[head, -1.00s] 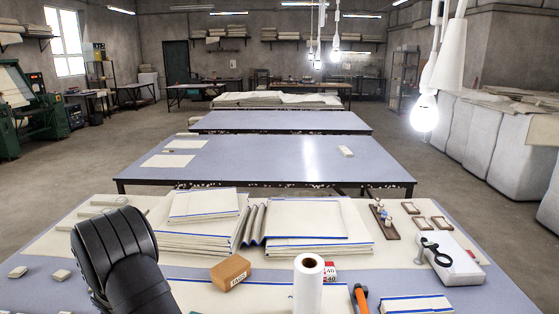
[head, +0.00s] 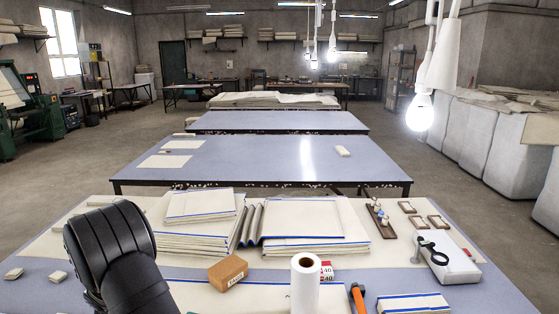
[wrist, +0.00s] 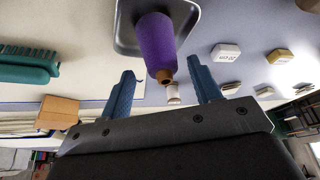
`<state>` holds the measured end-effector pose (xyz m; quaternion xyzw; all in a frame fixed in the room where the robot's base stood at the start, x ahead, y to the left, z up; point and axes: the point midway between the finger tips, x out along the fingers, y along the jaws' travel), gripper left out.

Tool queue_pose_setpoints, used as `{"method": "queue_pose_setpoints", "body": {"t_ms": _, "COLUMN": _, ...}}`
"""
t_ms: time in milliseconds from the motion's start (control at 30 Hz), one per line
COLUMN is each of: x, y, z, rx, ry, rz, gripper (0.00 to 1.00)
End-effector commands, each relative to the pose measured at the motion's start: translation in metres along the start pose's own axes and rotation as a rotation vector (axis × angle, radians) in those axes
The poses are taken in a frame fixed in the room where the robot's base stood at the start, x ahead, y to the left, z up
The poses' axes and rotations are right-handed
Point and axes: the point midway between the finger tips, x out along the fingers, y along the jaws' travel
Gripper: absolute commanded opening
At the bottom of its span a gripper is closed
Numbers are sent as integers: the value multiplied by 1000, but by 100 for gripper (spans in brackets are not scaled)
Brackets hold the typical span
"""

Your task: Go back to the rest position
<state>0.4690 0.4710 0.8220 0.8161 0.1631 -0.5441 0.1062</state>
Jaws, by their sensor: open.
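My gripper (wrist: 161,68) shows in the wrist view with its two blue fingers spread apart and nothing held between them. A purple thread cone (wrist: 157,45) in a metal tray (wrist: 126,35) appears beyond the fingertips, apart from them. A small pale spool (wrist: 173,94) shows between the fingers, further off. In the head view only a dark link of my arm shows at the lower left; the gripper itself is out of that view. Folded cream cloths with blue edges lie in a left stack (head: 203,207) and a right stack (head: 302,219) on the near table (head: 190,272).
A white case (head: 447,262) is at right. In the wrist view are a green brush (wrist: 28,66) and a labelled white block (wrist: 224,53). The table behind (head: 250,160) is mostly clear.

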Motion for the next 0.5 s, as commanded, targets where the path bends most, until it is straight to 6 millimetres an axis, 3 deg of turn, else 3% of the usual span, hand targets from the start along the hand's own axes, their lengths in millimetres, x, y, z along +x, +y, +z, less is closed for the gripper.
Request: {"method": "queue_pose_setpoints", "body": {"t_ms": 500, "x": -89, "y": 0, "z": 0, "rx": 0, "ry": 0, "rz": -1, "gripper": 57}}
